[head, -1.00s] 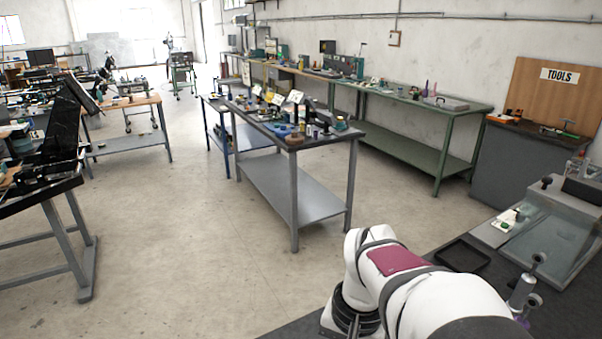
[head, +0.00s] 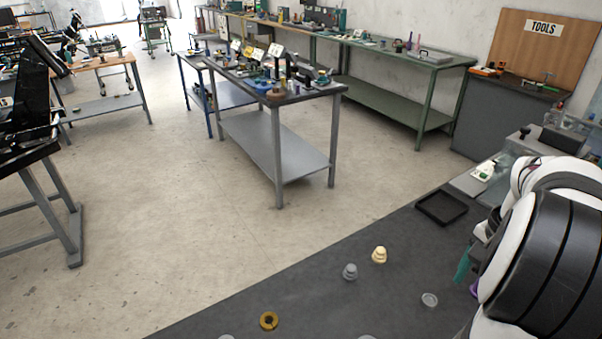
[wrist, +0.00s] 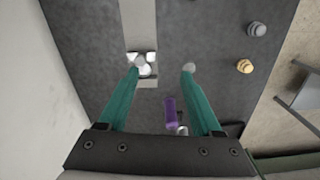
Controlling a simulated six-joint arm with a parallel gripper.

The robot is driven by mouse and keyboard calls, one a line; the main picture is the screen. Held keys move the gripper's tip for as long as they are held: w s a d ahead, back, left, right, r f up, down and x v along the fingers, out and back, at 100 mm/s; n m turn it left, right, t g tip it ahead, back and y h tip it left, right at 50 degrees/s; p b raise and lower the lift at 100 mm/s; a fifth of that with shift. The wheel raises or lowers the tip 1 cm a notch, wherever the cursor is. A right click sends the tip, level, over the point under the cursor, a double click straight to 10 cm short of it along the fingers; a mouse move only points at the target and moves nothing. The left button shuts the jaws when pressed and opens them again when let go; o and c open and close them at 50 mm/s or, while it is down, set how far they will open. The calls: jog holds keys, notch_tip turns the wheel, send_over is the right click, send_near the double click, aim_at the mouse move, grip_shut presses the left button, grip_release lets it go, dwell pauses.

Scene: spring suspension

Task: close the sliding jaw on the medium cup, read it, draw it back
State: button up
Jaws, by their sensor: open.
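My gripper (wrist: 160,72) is open, with two teal fingers apart above the dark bench top. A pale strip (wrist: 138,22) runs along the bench, with a white and silver block (wrist: 141,64) on it by the left fingertip. It may be the sliding jaw; I cannot tell. A small grey round piece (wrist: 188,67) shows at the right fingertip. A purple piece (wrist: 170,112) is lower between the fingers. A grey stepped piece (head: 350,271) and a cream stepped piece (head: 379,255) stand apart from the gripper. I cannot tell which piece is the medium cup.
A gold ring (head: 269,320) and a pale round dish (head: 430,299) lie on the dark bench (head: 330,300). A black tray (head: 441,207) is near its far edge. Much of the bench's left part is clear. My arm hides the right side.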

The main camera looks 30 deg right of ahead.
jog(key=s+d+f+m, duration=0.1)
jog(key=s+d+m, duration=0.1)
jog(key=s+d, duration=0.25)
jog(key=f, duration=1.6)
jog(key=shift+s+a, duration=0.25)
jog(key=shift+a, duration=0.15)
jog(key=shift+r, duration=0.1)
grip_shut()
